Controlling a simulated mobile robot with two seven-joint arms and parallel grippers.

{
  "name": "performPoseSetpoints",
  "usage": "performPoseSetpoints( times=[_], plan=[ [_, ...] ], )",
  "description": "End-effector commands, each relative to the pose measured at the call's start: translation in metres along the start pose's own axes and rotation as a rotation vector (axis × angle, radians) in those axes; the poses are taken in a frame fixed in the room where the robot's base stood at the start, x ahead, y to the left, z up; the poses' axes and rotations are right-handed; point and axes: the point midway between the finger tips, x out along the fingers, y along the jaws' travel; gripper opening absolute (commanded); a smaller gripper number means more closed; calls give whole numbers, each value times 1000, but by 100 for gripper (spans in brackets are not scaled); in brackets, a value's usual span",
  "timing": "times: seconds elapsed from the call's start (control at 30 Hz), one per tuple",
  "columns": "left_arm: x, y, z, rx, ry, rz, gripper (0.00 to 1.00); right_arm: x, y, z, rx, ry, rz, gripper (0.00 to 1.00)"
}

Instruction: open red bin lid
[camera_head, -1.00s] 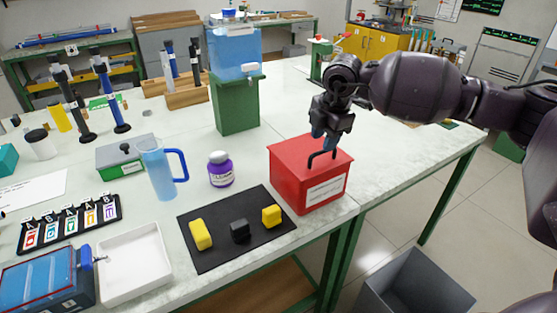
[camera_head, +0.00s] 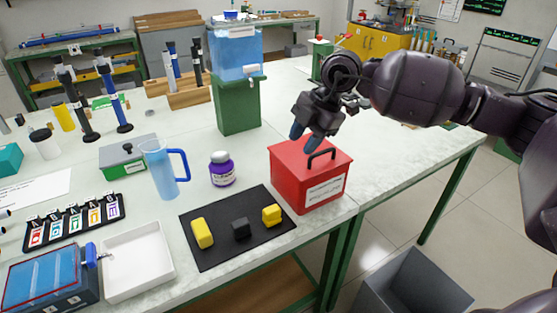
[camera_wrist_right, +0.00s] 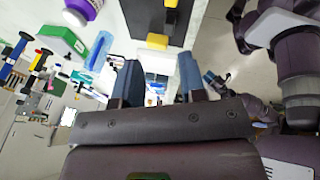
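The red bin (camera_head: 293,190) stands at the right front part of the table. Its red lid (camera_head: 285,155) lies flat and closed on top, with a black handle (camera_head: 320,157) upright on it. My right gripper (camera_head: 304,137) is above the lid's back edge, just left of and behind the handle. Its two blue fingers point down and are apart, with nothing between them. The fingers also show apart in the right wrist view (camera_wrist_right: 158,78), where the red bin cannot be seen. My left gripper is not in view.
Left of the bin are a black mat (camera_head: 222,254) with yellow and black blocks, a purple jar (camera_head: 223,170) and a blue jug (camera_head: 160,172). A green stand with a blue tank (camera_head: 238,55) stands behind. A grey open box (camera_head: 415,285) is on the floor.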

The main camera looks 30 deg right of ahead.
Motion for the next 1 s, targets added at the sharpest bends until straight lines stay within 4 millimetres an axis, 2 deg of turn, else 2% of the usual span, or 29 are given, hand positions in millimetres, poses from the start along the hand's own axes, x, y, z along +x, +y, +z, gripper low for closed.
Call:
performPoseSetpoints(
  times=[0.3, 0.5, 0.7, 1.0],
  plan=[
    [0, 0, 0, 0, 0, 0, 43, 30, -6, -41, -78, 206, 62, 38],
    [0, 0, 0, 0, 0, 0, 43, 39, -7, -59, -103, 298, 102, 38],
    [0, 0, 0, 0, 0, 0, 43, 42, -8, -66, -112, 332, 119, 38],
    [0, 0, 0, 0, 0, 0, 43, 42, -8, -66, -113, 334, 120, 38]
  ],
)
